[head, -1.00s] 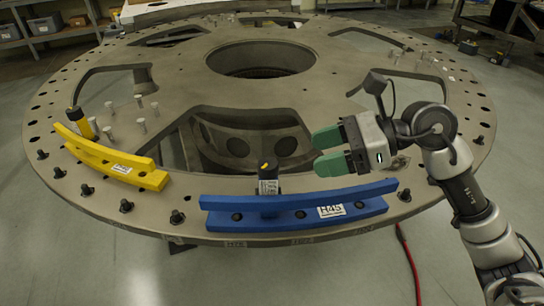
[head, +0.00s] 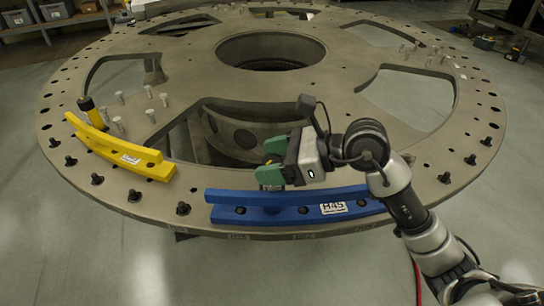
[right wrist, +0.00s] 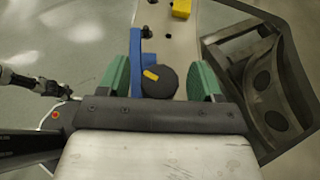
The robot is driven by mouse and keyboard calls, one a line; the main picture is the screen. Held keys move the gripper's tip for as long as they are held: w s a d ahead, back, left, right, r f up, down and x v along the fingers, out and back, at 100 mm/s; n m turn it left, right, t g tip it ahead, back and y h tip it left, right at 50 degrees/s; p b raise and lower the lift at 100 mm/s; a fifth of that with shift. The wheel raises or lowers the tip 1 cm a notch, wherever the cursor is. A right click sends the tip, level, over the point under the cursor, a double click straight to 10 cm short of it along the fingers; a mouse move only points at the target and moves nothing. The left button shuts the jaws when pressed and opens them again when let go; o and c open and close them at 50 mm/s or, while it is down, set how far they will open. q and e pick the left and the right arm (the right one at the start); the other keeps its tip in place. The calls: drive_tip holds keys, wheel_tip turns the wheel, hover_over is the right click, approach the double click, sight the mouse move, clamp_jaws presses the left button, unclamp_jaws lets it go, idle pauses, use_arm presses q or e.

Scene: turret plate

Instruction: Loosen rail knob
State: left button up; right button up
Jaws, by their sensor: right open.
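The blue rail (head: 300,205) with a white label lies along the near edge of the plate. Its black knob (right wrist: 160,82) with a yellow mark shows in the right wrist view beside the blue rail. My right gripper (head: 269,160), with green fingers, is open. In the right wrist view the knob lies between the two fingers, with a gap visible on each side. In the head view the fingers hide most of the knob. What looks like my left arm (right wrist: 35,84) shows at the left of the right wrist view; its finger state is too small to tell.
The large grey turret plate (head: 330,110) has cutouts and several bolts along its rim. A yellow rail (head: 120,150) with a black and yellow knob (head: 90,110) lies to the left. Upright metal pins stand near it. Floor is clear in front.

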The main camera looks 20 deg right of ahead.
drive_tip(key=c, duration=0.9)
drive_tip(key=shift+w+f+n+g+y+b, duration=0.1)
drive_tip(key=shift+f+n+g+y+b, duration=0.1)
drive_tip(key=shift+n+g+b, duration=0.35)
drive_tip(key=shift+f+n+g+y+b, duration=0.1)
drive_tip(key=shift+n+g+y+b, duration=0.2)
drive_tip(key=shift+b, duration=0.35)
drive_tip(key=shift+r+n+g+b, duration=0.25)
drive_tip(key=shift+n+g+b, duration=0.15)
drive_tip(key=shift+n+g, duration=0.3)
use_arm(q)
drive_tip(key=f, duration=0.3)
drive_tip(key=shift+s+a, duration=0.1)
drive_tip(key=shift+a, duration=0.25)
use_arm(e)
drive_tip(key=o, duration=0.9)
drive_tip(key=shift+d, duration=0.1)
use_arm(q)
drive_tip(key=shift+f+b, duration=0.8)
drive_tip(key=shift+f, duration=0.1)
use_arm(e)
drive_tip(key=v, duration=1)
drive_tip(key=shift+d, duration=0.35)
